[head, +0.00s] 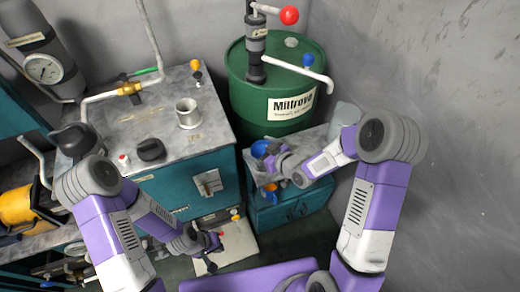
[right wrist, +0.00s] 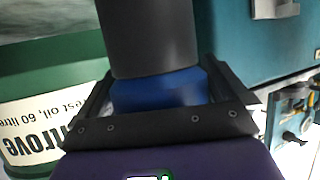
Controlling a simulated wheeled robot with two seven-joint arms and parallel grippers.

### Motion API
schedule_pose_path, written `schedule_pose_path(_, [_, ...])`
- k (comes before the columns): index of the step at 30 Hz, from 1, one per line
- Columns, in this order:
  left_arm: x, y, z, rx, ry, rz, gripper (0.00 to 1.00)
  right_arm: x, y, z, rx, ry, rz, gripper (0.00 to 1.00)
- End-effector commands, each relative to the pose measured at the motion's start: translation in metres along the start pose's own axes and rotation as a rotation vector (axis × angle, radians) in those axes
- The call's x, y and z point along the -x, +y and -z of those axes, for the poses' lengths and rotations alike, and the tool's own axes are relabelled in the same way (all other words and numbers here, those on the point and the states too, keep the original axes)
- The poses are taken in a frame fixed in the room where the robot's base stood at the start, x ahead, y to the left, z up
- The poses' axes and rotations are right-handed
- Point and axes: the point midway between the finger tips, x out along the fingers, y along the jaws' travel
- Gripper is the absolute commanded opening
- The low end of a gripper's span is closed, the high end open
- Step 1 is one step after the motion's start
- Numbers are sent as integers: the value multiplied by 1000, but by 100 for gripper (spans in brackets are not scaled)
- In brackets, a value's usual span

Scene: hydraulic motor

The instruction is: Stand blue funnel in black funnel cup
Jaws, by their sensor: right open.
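The blue funnel (head: 261,148) shows as a blue rim beside my right gripper (head: 270,162), over the low teal cabinet at the centre right. In the right wrist view a blue band of the funnel (right wrist: 160,92) lies between the two open jaws (right wrist: 165,100). A dark cylinder (right wrist: 148,38), apparently the black funnel cup, adjoins the blue band there; that picture is upside down, so the cup is below the blue. The cup is hidden in the head view. How deep the funnel sits is hidden. My left gripper (head: 214,252) is low at the front centre, with fingers apart and empty.
A green oil drum (head: 275,85) with a pump stands behind the low teal cabinet (head: 290,212). A larger teal unit (head: 172,140) with a grey top stands to the left. An orange object (head: 269,187) is just below my right gripper. A grey wall (head: 440,100) bounds the right.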

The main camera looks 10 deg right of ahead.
Motion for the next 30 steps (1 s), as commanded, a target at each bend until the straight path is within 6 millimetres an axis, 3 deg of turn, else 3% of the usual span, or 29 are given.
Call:
schedule_pose_path(5, [6, 2, 0, 0, 0, 0, 0, 15, 1, 2, -1, -2, -2, 100])
schedule_pose_path(18, [24, 9, -1, 0, 0, 0, 0, 104, 1, 3, -2, -1, -4, 100])
schedule_pose_path(24, [26, 10, -1, 0, 0, 0, 0, 120, 0, 2, 0, 1, -1, 100])
schedule_pose_path(30, [26, 10, -1, 0, 0, 0, 0, 121, 0, 1, -1, 1, 0, 100])
